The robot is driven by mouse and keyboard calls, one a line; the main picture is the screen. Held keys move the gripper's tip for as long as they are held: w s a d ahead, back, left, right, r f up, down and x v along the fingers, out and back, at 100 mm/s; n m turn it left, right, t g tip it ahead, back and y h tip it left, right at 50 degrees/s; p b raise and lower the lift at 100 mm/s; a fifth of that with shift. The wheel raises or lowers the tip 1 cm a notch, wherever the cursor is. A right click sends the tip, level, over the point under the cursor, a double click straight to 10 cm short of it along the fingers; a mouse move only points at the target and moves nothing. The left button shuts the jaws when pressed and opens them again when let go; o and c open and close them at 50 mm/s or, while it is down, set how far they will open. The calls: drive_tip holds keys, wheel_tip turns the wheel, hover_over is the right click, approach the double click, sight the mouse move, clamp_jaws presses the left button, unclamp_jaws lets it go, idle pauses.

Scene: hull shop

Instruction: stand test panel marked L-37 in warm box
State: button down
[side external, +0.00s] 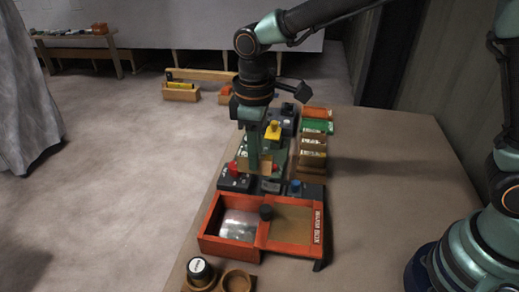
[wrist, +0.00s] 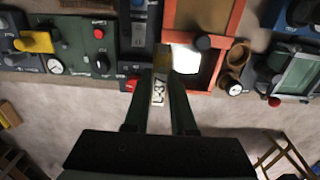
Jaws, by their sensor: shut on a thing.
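My gripper (wrist: 159,76) is shut on a narrow test panel (wrist: 158,90), whose end reads L-37 in the wrist view. In the side view my gripper (side external: 253,165) hangs over the row of dark devices, behind the orange-red box; the panel is hard to make out there. The orange-red box (side external: 230,256), with lettering on its right edge too small to read surely, stands in front. Its left part is open and bright inside; a tan lid (side external: 290,222) with a dark knob covers the right part. The box also shows in the wrist view (wrist: 233,18), ahead of my gripper and to the right.
A rack of several upright panels (side external: 313,150) stands right of the devices. A dark device with a red knob (side external: 234,180) is close beside my gripper. The bench at right is clear.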

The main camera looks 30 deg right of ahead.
drive_tip(key=s+a, duration=0.2)
drive_tip(key=a, duration=0.4)
drive_tip(key=shift+s+a+f, duration=0.15)
drive_tip(key=shift+f, duration=2.8)
drive_tip(key=shift+s+a+f, duration=0.1)
drive_tip(key=shift+a+f, duration=0.05)
drive_tip(key=shift+f, duration=2.75)
drive_tip(key=shift+f, duration=0.45)
drive_tip(key=c, duration=0.7)
unclamp_jaws()
drive_tip(key=shift+o, duration=0.2)
